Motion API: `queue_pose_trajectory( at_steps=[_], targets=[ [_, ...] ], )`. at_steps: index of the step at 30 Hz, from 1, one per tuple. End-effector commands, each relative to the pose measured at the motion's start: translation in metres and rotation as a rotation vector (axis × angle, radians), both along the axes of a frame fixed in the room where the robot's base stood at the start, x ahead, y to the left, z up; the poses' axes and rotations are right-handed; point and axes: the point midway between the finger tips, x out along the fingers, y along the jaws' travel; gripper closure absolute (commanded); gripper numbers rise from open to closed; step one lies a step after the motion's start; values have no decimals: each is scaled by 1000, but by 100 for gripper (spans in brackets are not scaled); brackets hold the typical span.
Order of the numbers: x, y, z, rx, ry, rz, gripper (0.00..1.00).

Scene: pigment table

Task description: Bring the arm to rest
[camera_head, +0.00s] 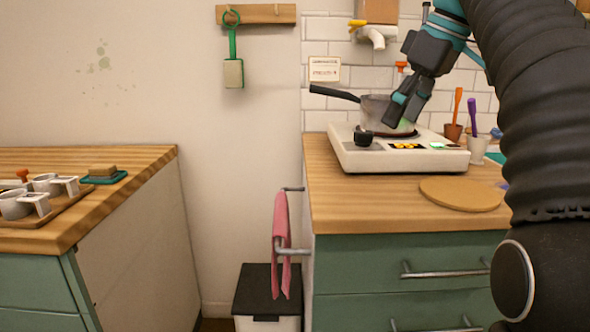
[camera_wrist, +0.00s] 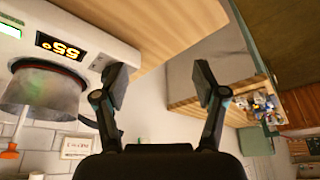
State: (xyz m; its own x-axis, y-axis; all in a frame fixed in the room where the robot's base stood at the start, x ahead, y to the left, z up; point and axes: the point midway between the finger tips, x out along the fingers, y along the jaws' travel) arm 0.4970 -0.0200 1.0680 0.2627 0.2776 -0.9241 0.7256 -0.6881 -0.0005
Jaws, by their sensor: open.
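My gripper (camera_head: 405,110) is in front of the saucepan (camera_head: 373,110) in the head view, hiding part of its right side. The pan, with a black handle to the left, stands on a white hot plate (camera_head: 398,160) on the right counter. In the wrist view my gripper (camera_wrist: 160,84) shows two dark fingers spread apart, with nothing between them. The hot plate (camera_wrist: 95,32) with a lit display and the pan (camera_wrist: 42,90) lie to the left there. My gripper looks apart from the pan in that view.
A round wooden board (camera_head: 460,194) lies before the hot plate. Cups with tools (camera_head: 476,148) stand right of it. A tray with white cups (camera_head: 35,207) is on the left counter. A pink towel (camera_head: 281,235) hangs in the gap above a bin (camera_head: 267,290).

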Motion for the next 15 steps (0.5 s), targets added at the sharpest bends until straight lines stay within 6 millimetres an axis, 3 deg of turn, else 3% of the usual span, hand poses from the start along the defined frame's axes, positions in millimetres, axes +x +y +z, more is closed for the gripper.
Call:
queue_pose_trajectory(
  at_steps=[15],
  targets=[
    [-17,3,-24,10,7,-154,29]
  ],
)
